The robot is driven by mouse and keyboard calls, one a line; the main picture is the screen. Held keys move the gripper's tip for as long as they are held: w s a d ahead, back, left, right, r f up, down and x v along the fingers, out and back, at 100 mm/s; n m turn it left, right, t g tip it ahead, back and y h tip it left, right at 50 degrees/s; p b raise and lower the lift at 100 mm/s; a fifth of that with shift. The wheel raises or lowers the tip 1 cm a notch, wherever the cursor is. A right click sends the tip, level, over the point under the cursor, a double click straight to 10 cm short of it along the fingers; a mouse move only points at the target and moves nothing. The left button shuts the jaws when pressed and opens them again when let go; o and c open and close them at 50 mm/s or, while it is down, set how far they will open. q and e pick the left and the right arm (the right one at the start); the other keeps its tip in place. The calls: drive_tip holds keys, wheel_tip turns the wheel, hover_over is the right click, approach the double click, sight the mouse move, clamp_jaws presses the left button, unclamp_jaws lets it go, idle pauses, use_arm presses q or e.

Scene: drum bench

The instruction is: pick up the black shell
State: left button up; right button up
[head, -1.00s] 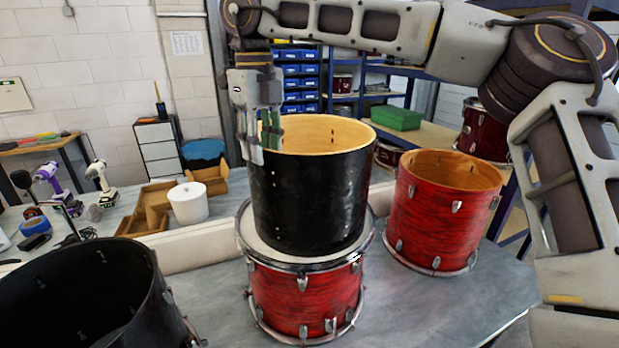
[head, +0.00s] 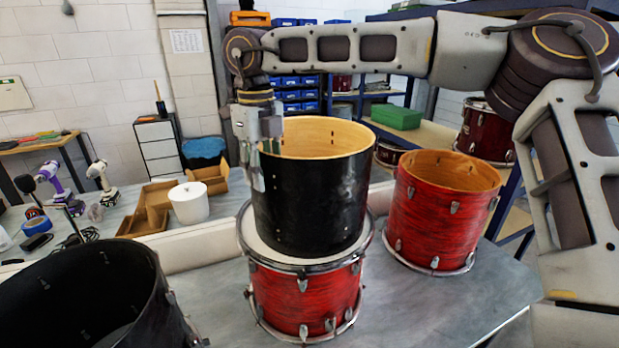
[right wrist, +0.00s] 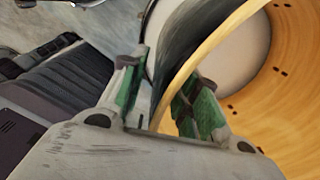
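The black shell (head: 310,200) stands upright and open-topped on a red drum (head: 305,300) with a chrome hoop and pale head. My right gripper (head: 262,158) reaches down from above onto the left side of the shell's rim, one finger outside and one inside. In the right wrist view, the green-padded fingers (right wrist: 165,95) are drawn in on either side of the shell's wall (right wrist: 190,70), with the pale wooden edge running between them. The wall seems pinched; the exact contact is partly hidden. My left gripper is out of view.
A second red drum (head: 440,212) stands close on the right. A large dark open drum (head: 85,300) fills the lower left. A white tub (head: 188,203), cardboard trays (head: 148,212) and power drills (head: 100,182) lie further back. Grey bench (head: 215,285) shows between the drums.

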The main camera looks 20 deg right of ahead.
drive_tip(key=shift+f, duration=0.25)
clamp_jaws()
drive_tip(key=shift+r, duration=0.15)
idle(0.5)
